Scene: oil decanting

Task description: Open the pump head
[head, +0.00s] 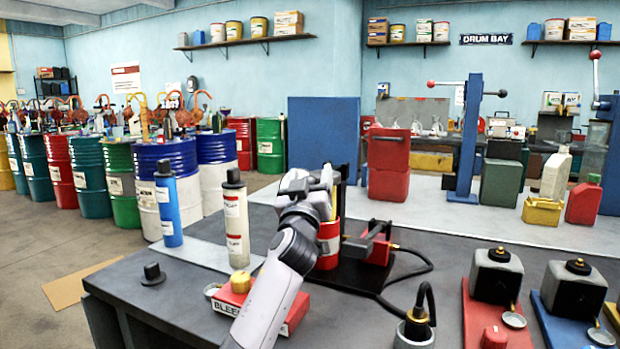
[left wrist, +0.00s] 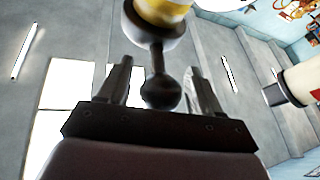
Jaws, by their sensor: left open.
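My left arm reaches up from the front of the bench, and my left gripper (head: 325,182) is at the upright pump unit in the middle. In the left wrist view the gripper (left wrist: 160,88) is open, with a dark ball-ended knob (left wrist: 160,92) between its fingers. A gap shows on both sides of the knob. The knob hangs on a short stem from a dark, yellow-banded cylinder (left wrist: 160,14). In the head view the unit has a red canister (head: 328,246) with a white label on a black base (head: 347,275). My gripper and wrist hide much of its top. My right gripper is out of view.
A white-labelled cylinder (head: 236,222) and a blue one (head: 168,205) stand left of my arm. A red tray marked BLEED (head: 294,318) lies by my forearm. A black hose (head: 405,283) loops right. Dark blocks on red and blue plates (head: 497,275) stand at front right.

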